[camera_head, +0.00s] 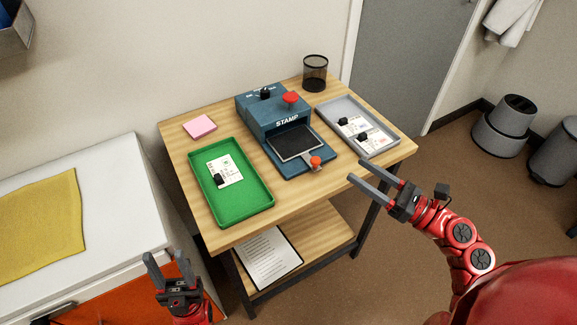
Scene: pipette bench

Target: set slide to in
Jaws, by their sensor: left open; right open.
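The blue stamp machine (268,110) stands at the back middle of the wooden table, with "STAMP" on its front. Its slide (294,143), a dark flat plate in a light frame, sticks out of the front over the blue base. A red-orange knob (316,161) sits on a small handle at the slide's front end. A red button (291,98) and a black dial (265,93) are on top. My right gripper (372,176) is open and empty, right of the knob and apart from it. My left gripper (166,266) is open and empty, low in front of the table's left side.
A green tray (256,199) with a card and black clip lies left of the machine. A grey tray (385,126) with cards and black clips lies right. A white cabinet (110,220) is at left.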

